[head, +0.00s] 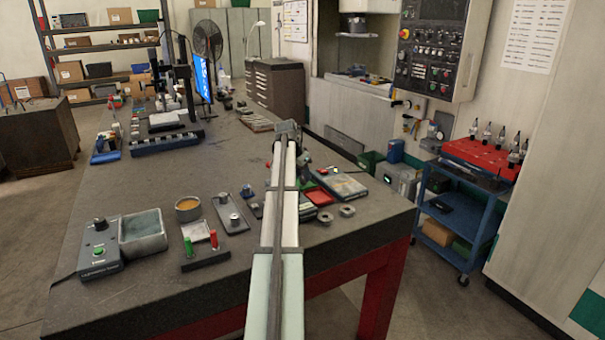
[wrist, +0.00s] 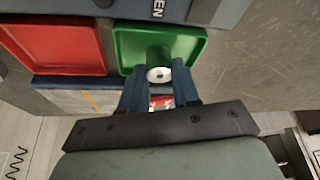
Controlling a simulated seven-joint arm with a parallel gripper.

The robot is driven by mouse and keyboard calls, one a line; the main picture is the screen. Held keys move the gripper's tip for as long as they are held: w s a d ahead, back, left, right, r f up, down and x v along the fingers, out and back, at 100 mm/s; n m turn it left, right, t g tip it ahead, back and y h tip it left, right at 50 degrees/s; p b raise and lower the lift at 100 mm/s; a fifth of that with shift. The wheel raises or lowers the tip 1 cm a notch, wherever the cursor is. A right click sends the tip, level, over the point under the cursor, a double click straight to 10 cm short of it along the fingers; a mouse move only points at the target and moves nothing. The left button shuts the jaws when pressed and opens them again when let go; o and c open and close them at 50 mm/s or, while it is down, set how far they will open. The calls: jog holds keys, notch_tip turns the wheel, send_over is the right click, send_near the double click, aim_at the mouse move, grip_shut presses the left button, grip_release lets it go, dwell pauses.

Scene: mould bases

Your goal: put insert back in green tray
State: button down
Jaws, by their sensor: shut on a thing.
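The insert, a short dark cylinder (wrist: 158,56) with a pale ringed end face, is between the fingertips of my gripper (wrist: 159,84) in the wrist view. My gripper is shut on it. The green tray (wrist: 128,38), a shallow square with a raised rim, lies directly behind the insert in that view. The insert overlaps the tray's lower middle; I cannot tell whether it touches the tray floor. In the head view my arm hides most of this spot, and the insert cannot be made out there.
A red tray (wrist: 55,45) sits left of the green one in the wrist view; it also shows in the head view (head: 320,197). Two metal rings (head: 337,216) lie near the table's right edge. A grey bin (head: 143,232) and a control box (head: 98,245) stand at the left front.

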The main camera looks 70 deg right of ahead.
jog(key=c, duration=0.7)
grip_release()
jog(key=shift+c, duration=0.2)
jog(key=v, duration=1.4)
jog(key=shift+d+f, duration=0.1)
